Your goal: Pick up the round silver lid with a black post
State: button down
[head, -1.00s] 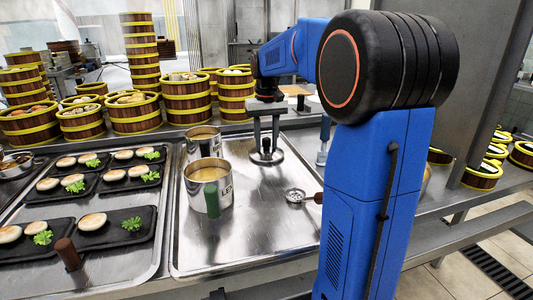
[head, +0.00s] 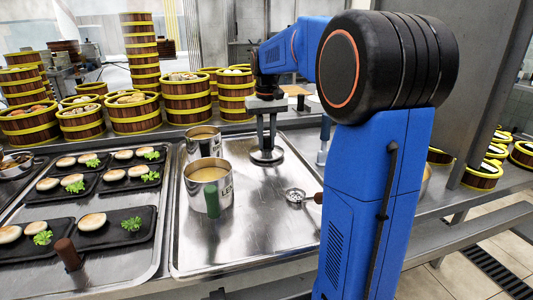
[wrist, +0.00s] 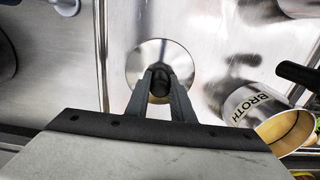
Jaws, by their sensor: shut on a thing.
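The round silver lid (head: 267,156) is at the back of the steel tray, right of the two broth mugs. It also shows in the wrist view (wrist: 146,52), seen from above, with its black post (wrist: 160,80) between my fingers. My gripper (head: 267,146) points down over the lid and is shut on the post. In the wrist view, both fingertips of my gripper (wrist: 160,76) press against the post's sides. The lid looks level. I cannot tell whether its underside touches the tray. My fingers hide part of the post.
Two silver broth mugs (head: 209,173) stand left of the lid; one also shows in the wrist view (wrist: 245,103). A small strainer (head: 295,195) lies in front on the steel tray (head: 255,232). Bamboo steamers (head: 187,101) stand behind. Black food plates (head: 115,228) are at left.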

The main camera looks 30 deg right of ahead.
aim_at(267, 136)
jog(key=shift+r, duration=0.7)
jog(key=shift+r, duration=2.45)
